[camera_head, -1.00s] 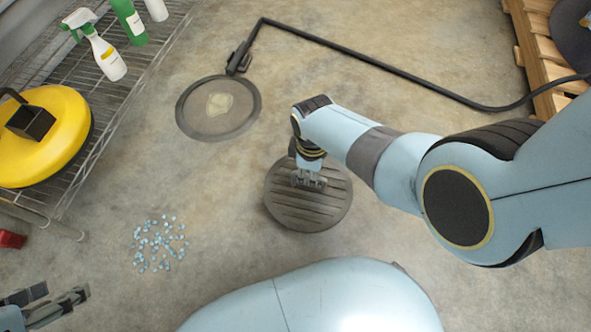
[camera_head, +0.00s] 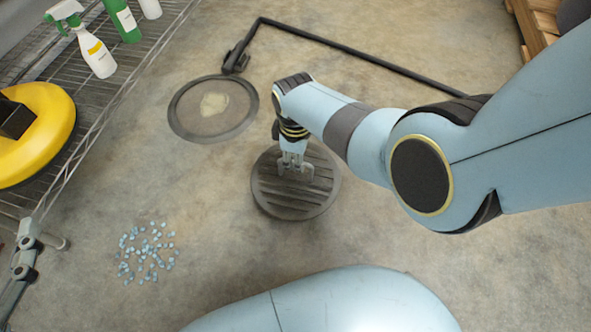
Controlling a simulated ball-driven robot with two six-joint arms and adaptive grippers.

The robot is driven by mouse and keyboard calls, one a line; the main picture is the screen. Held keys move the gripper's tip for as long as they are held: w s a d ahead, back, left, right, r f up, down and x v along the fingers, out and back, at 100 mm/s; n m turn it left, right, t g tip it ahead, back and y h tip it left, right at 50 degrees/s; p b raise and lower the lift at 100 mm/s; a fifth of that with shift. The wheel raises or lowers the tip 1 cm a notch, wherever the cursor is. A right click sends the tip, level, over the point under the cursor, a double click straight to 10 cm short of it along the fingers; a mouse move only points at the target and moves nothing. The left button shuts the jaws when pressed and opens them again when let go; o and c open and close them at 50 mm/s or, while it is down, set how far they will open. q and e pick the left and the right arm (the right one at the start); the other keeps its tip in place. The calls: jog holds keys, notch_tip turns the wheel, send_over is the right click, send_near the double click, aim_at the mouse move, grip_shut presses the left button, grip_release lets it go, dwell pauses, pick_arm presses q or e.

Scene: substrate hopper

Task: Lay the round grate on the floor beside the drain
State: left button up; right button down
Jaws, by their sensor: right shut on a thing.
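The round grate (camera_head: 277,203) is a dark slatted disc in the middle of the view. My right gripper (camera_head: 295,170) points down over it and is shut on its slats. The grate looks nearly level; I cannot tell whether it touches the floor or hangs just above it. The drain (camera_head: 174,120) is a dark-rimmed circle in the floor, up and left of the grate, with a pale patch inside. A narrow strip of floor shows between the two. Part of my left gripper (camera_head: 25,250) shows at the left edge; its jaw opening cannot be made out.
A wire shelf (camera_head: 122,88) on the left holds a yellow round machine (camera_head: 48,130), a spray bottle (camera_head: 97,52) and green bottle (camera_head: 126,22). Blue pellets (camera_head: 146,252) lie scattered lower left. A wooden pallet (camera_head: 530,30) stands top right.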

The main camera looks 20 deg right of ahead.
aim_at(296, 178)
jog(key=shift+f, duration=0.2)
jog(key=shift+f+b, duration=1.65)
jog(key=shift+f, duration=0.05)
pick_arm(q)
notch_tip(296, 178, up, 22)
jog(key=w+d+m+t+h, duration=0.2)
jog(key=t+h, duration=0.4)
jog(key=t, duration=0.4)
jog(key=shift+w+d+m, duration=0.3)
jog(key=shift+w+m, duration=0.15)
jog(key=shift+m, duration=0.75)
pick_arm(e)
jog(key=c, duration=1.9)
grip_release()
jog(key=shift+f, duration=0.1)
jog(key=o, duration=0.5)
jog(key=shift+c, duration=0.2)
pick_arm(q)
jog(key=shift+r, duration=0.15)
